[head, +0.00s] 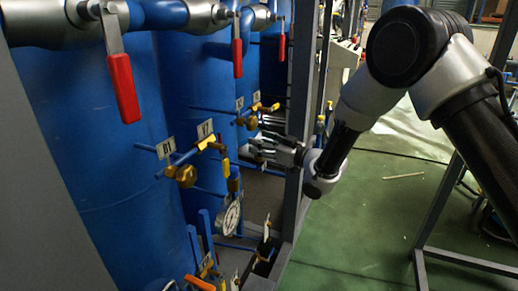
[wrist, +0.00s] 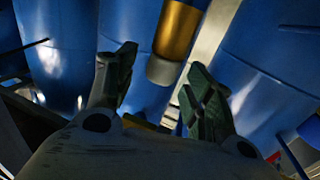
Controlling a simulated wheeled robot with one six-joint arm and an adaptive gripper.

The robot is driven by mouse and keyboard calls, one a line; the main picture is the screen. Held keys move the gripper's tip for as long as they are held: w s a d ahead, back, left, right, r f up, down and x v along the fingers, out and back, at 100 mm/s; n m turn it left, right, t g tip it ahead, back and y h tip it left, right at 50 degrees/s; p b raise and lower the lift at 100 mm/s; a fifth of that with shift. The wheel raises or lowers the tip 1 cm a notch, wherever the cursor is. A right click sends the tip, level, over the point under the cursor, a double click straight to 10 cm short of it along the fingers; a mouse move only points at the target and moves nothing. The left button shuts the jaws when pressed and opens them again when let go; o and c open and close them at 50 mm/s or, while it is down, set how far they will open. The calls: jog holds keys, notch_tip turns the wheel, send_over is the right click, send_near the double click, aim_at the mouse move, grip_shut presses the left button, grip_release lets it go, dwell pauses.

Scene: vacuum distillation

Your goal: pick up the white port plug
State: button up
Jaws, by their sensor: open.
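In the wrist view, a pale, whitish plug (wrist: 164,71) sits on the end of a brass-coloured cylinder (wrist: 178,30) in front of blue tanks. My gripper (wrist: 163,60) is open, with one dark finger to the left of the plug and one to the right. The picture shows gaps on both sides of the plug; I cannot tell its exact depth relative to the fingertips. In the head view, my gripper (head: 262,145) reaches in from the right between the tanks and a grey post. I cannot make out the plug there.
Blue tanks (head: 105,120) fill the left. Brass valves with tags, such as the one marked D1 (head: 182,175), and a round gauge (head: 231,217) stand near my gripper. A grey upright post (head: 297,120) stands close to my wrist. Green floor (head: 370,230) lies open to the right.

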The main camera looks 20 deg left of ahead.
jog(key=c, duration=1)
jog(key=shift+c, duration=0.2)
jog(key=shift+r, duration=0.1)
